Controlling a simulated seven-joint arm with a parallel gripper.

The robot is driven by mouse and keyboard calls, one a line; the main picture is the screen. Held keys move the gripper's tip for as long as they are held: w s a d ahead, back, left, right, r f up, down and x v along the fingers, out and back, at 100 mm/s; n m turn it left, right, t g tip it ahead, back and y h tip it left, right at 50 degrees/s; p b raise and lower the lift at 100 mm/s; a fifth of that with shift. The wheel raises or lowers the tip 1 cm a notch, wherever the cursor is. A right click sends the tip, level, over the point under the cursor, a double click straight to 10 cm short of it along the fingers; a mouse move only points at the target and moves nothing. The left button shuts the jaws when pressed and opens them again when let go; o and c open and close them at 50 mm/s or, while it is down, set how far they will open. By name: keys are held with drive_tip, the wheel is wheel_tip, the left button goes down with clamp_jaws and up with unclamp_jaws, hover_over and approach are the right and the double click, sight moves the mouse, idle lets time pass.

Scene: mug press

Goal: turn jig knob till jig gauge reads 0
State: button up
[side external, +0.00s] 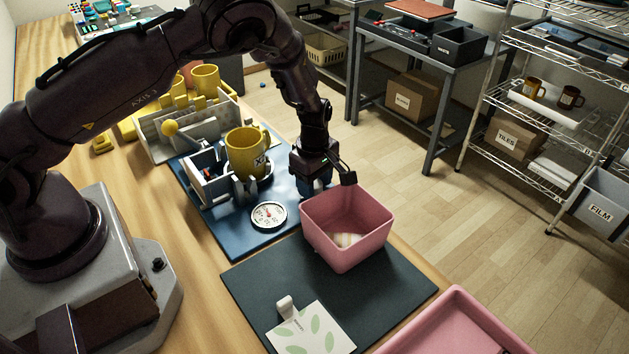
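The jig (212,180) stands on a blue base plate (234,235) left of my gripper. A yellow mug (246,152) with a dark mark sits upright in it. The round white jig gauge (268,215) lies in front of the mug; its needle and numbers are too small to read. My gripper (313,188) points down at the right edge of the blue plate, beside the jig. A blue part shows at its fingertips, perhaps the jig knob, mostly hidden. I cannot tell whether the fingers are shut on it.
A pink bin (346,225) stands close in front of my gripper, on a dark mat (385,290) with a leaf-patterned sheet (311,330). A pink tray (455,325) is at the front right.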

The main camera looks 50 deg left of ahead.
drive_tip(key=c, duration=0.5)
drive_tip(key=shift+c, duration=0.2)
drive_tip(key=shift+m, duration=0.3)
drive_tip(key=m, duration=1.1)
drive_tip(key=shift+m, duration=0.3)
drive_tip(key=m, duration=0.5)
drive_tip(key=shift+r+m, duration=0.1)
drive_tip(key=shift+m, duration=0.2)
drive_tip(key=o, duration=0.9)
